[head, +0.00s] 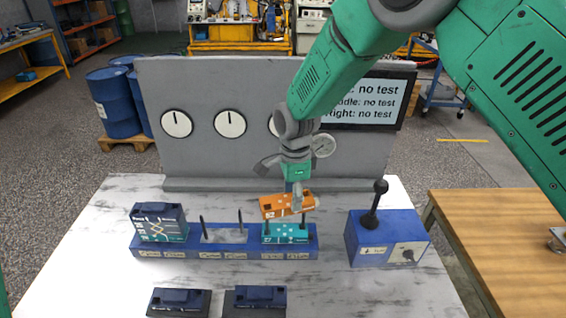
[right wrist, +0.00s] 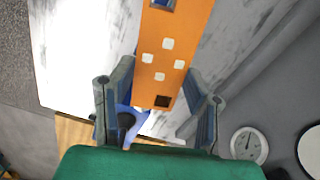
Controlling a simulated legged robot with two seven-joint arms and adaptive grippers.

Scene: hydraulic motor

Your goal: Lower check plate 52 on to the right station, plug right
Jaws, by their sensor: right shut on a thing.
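The orange check plate 52 (head: 280,208) is held by my right gripper (head: 297,200) above the right station of the blue base (head: 222,252). Its orange face with white pads (right wrist: 172,40) runs between the two fingers (right wrist: 158,105) in the right wrist view. My right gripper is shut on it. A teal block (head: 287,235) stands on the right station, just below the plate. Dark pins show between them, and I cannot tell whether the plate touches the block. The plate looks slightly tilted. My left gripper is not in view.
A dark block (head: 160,222) fills the left station; two bare pins stand at the middle station (head: 222,235). A blue box (head: 387,240) with a black lever stands at right. Two dark blocks (head: 180,300) (head: 255,299) lie in front. A grey gauge panel (head: 200,155) stands behind.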

